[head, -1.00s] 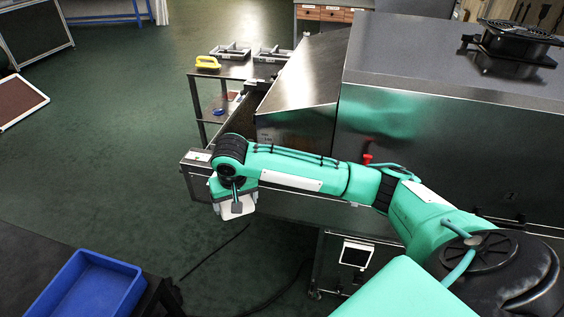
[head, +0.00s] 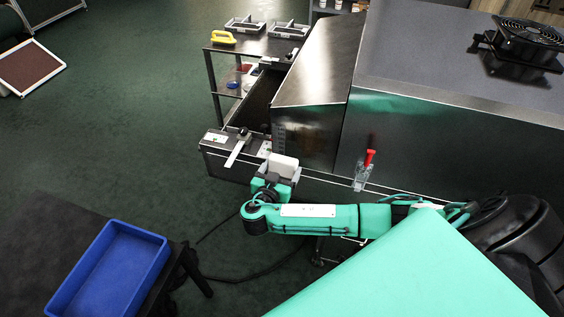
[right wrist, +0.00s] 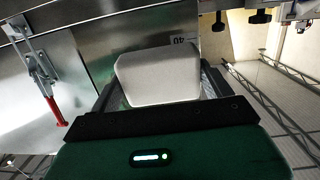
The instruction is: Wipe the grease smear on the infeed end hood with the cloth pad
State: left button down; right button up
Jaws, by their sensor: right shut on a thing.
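The infeed end hood (head: 318,72) is the sloped bare-metal cover at the near left end of the dryer. I cannot make out a grease smear on it for certain. My right gripper (head: 279,179) is shut on the white cloth pad (head: 284,164), just in front of the hood's lower front edge. In the right wrist view the pad (right wrist: 158,76) sits between the fingers and stands out ahead of them, with metal panels behind it. I cannot tell whether it touches the metal. My left gripper is not in view.
A red-handled clamp (head: 368,160) sits on the dryer's side, right of the gripper. A metal infeed trough (head: 225,165) sticks out left of the hood. A cart (head: 262,46) with trays and a yellow item stands behind. A blue bin (head: 65,300) is at front left.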

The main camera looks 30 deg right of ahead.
aim_at(288, 158)
jog(key=shift+s+a+r+t+p, duration=0.3)
jog(key=shift+s+r+t+p, duration=0.15)
jog(key=shift+s+r+t, duration=0.35)
jog(key=shift+s+r+h, duration=0.1)
jog(key=shift+r+h, duration=0.15)
jog(key=shift+h, duration=0.15)
jog(key=shift+n, duration=0.3)
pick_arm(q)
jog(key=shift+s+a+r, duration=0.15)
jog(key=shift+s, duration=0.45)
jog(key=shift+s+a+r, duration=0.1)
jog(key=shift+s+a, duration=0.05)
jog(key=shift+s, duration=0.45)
pick_arm(e)
jog(key=shift+x, duration=2.9)
pick_arm(q)
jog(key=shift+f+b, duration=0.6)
jog(key=shift+b, duration=0.15)
pick_arm(e)
jog(key=shift+x, duration=0.95)
